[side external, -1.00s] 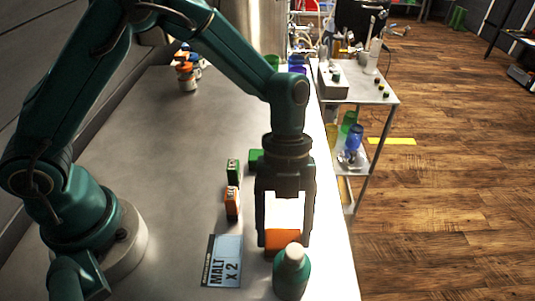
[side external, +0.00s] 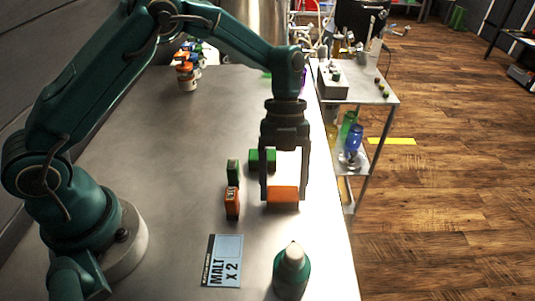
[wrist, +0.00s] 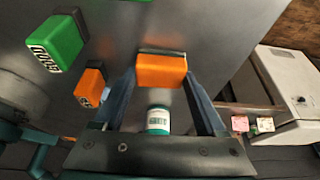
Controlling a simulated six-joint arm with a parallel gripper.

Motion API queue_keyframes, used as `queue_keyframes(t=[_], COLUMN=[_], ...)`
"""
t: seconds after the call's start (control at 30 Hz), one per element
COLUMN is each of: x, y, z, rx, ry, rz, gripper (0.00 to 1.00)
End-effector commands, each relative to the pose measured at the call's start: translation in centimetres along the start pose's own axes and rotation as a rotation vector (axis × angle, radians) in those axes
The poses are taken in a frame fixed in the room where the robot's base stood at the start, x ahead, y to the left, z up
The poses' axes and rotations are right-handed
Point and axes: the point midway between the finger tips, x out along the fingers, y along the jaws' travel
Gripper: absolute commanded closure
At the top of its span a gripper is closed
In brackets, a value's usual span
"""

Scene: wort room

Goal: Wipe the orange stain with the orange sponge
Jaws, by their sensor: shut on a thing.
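My gripper (side external: 284,200) is shut on the orange sponge (side external: 282,194), a small block held between the two fingertips over the steel counter. In the wrist view the sponge (wrist: 162,71) sits between the dark fingers. I cannot tell whether its underside touches the counter. I cannot make out an orange stain in either current view; the sponge or gripper may hide it.
A green block (side external: 262,161) lies behind the sponge. A green box (side external: 233,171) and an orange box (side external: 232,203) stand to its left. A MALT X 2 card (side external: 223,260) and green bottle (side external: 292,273) are nearer. The counter's right edge is close.

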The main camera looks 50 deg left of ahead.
Motion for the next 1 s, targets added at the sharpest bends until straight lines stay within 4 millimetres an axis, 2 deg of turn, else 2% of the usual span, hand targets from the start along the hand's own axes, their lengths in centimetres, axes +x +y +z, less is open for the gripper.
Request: queue_keyframes(t=[0.13, 1.0], x=[-0.5, 2.6], y=[0.0, 0.1], z=[1.4, -6.2], rx=[-0.002, 0.002], ry=[-0.002, 0.0], rz=[-0.001, 0.002], gripper=[0.78, 0.78])
